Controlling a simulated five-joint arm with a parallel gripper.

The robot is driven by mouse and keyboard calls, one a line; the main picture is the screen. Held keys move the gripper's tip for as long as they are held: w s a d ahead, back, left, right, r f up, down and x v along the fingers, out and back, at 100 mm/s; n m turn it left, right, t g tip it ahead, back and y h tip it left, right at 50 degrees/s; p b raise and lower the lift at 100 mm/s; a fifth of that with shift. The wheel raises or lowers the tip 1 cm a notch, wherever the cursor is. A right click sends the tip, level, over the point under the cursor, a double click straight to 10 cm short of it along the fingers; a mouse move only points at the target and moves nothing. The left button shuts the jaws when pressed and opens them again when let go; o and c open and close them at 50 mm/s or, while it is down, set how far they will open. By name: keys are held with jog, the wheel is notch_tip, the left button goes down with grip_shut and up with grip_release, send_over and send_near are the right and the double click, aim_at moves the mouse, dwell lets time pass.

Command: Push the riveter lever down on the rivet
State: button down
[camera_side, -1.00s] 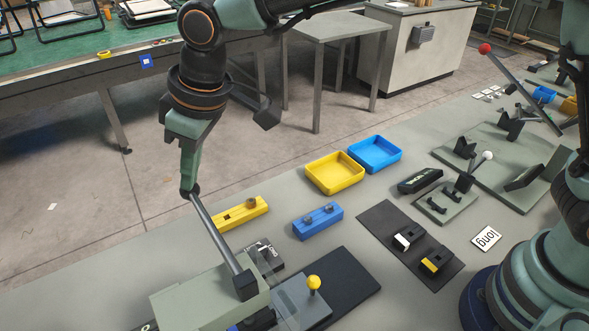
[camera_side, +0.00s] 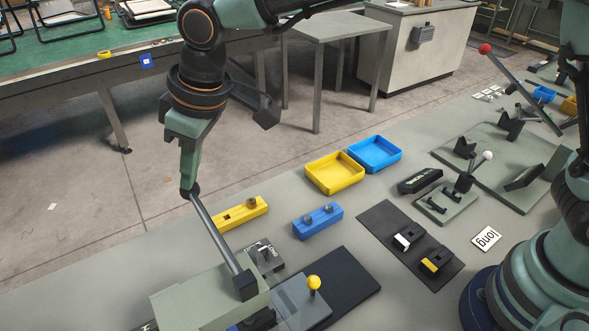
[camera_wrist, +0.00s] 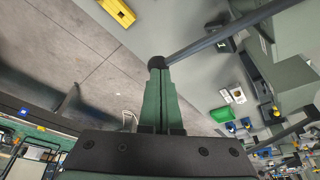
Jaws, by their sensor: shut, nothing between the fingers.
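The riveter lever (camera_side: 215,235) is a grey rod with a black knob at its free end. It slopes up and left from a dark pivot block on the grey-green riveter body (camera_side: 210,300) at the bottom of the side view. My gripper (camera_side: 189,187) is shut and empty, pointing down, with its fingertips at the knob and seemingly touching it. In the wrist view the shut fingertips (camera_wrist: 157,75) meet the black knob, and the lever (camera_wrist: 215,40) runs off to the upper right. The rivet cannot be made out.
A yellow-knobbed part (camera_side: 314,283) stands beside the riveter on a dark mat (camera_side: 350,284). Yellow (camera_side: 250,212) and blue (camera_side: 318,221) holder blocks lie behind it. Yellow (camera_side: 335,184) and blue (camera_side: 376,166) trays stand farther back. The space left of the lever is clear.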

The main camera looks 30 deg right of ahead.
notch_tip(320, 180, up, 8)
jog(key=shift+s, duration=0.15)
dwell(0.7)
dwell(0.4)
notch_tip(320, 180, up, 7)
dwell(0.6)
jog(key=shift+s+f, duration=0.1)
